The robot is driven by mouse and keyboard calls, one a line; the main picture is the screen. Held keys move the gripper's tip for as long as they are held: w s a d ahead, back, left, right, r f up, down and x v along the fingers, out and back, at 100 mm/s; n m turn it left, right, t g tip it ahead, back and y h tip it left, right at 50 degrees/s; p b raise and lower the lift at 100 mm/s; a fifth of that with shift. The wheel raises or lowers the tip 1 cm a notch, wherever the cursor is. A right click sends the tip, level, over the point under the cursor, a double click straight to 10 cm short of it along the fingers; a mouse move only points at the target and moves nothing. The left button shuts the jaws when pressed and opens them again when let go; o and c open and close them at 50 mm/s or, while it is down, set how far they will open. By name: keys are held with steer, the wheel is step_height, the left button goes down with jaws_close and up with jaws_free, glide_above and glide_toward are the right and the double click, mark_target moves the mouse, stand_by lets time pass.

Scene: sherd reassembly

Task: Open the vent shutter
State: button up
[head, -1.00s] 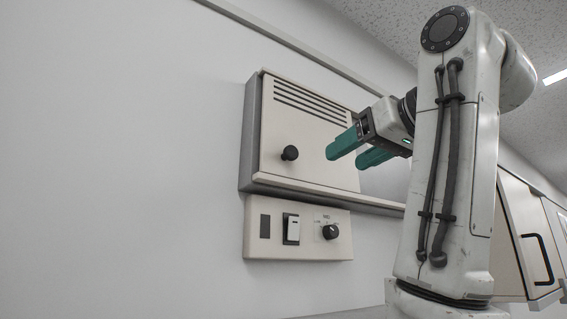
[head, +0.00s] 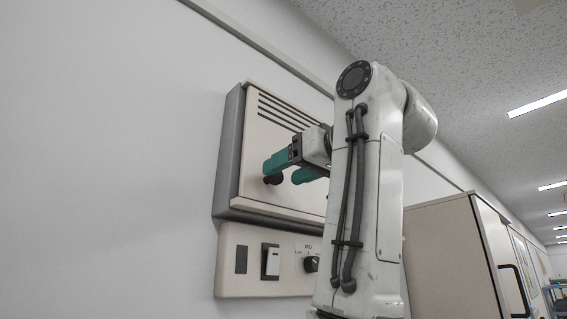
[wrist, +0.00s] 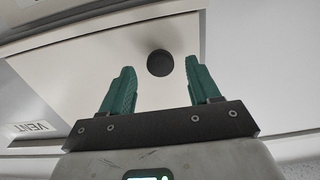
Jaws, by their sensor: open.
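The vent shutter (head: 285,196) is a cream panel in a grey wall-mounted housing, with dark slots along its top. It looks closed. Its round black knob (wrist: 160,63) shows whole in the wrist view, just beyond and between my fingertips. In the head view the knob (head: 273,180) is partly hidden behind a green finger. My gripper (head: 285,170) has two green fingers, spread apart with nothing between them. In the wrist view my gripper (wrist: 160,72) faces the panel, with the knob a little nearer the right finger. I cannot tell contact. A "VENT" label (wrist: 32,130) shows at lower left.
Below the housing is a control panel (head: 228,283) with a white rocker switch (head: 272,262) and a black dial (head: 311,264), partly hidden by my arm. A cream cabinet (head: 440,250) with a black handle stands at right. The wall at left is bare.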

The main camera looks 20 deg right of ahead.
steer(key=shift+x, duration=0.85)
jaws_close()
